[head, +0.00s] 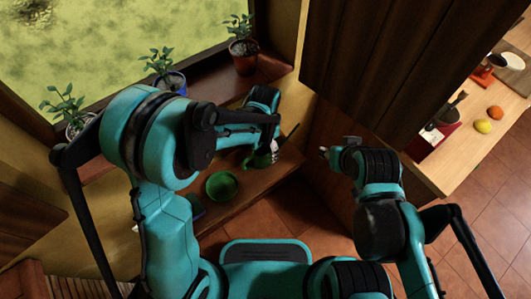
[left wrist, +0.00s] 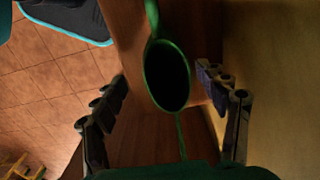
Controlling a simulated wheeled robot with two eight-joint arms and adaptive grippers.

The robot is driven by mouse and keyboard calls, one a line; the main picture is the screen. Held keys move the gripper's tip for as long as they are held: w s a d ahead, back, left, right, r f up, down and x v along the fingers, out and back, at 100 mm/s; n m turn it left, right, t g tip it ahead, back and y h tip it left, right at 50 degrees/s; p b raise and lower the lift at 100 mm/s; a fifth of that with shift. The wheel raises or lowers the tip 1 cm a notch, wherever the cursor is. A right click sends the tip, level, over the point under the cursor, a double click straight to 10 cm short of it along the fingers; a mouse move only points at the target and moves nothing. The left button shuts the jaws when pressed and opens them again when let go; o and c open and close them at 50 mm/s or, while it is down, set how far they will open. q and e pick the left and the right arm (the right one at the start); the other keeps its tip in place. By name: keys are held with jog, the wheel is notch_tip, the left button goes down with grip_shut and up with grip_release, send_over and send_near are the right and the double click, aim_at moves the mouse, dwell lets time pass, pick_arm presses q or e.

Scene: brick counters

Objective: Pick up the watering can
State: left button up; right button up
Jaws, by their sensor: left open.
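The green watering can (left wrist: 167,75) shows from above in the left wrist view, with a dark round opening and a thin green part running down from it. My left gripper (left wrist: 160,92) is open, with one finger on each side of the can; I cannot tell whether either finger touches it. In the head view my left gripper (head: 268,155) is over the wooden shelf, and the can is mostly hidden behind it and the arm. My right gripper (head: 334,150) is apart from the shelf, to the right; its fingers are too small to judge.
Potted plants (head: 243,55) stand on the window sill behind. A dark cabinet (head: 390,60) and a counter (head: 450,165) are at the right. Tiled floor lies below.

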pick_arm(q)
jog(key=f+b, duration=0.1)
jog(key=f, duration=0.2)
jog(key=w+f+b, duration=0.1)
jog(key=f, duration=0.1)
jog(key=shift+f+b, duration=0.3)
jog(key=shift+f, duration=0.45)
jog(key=shift+c, duration=1)
grip_shut()
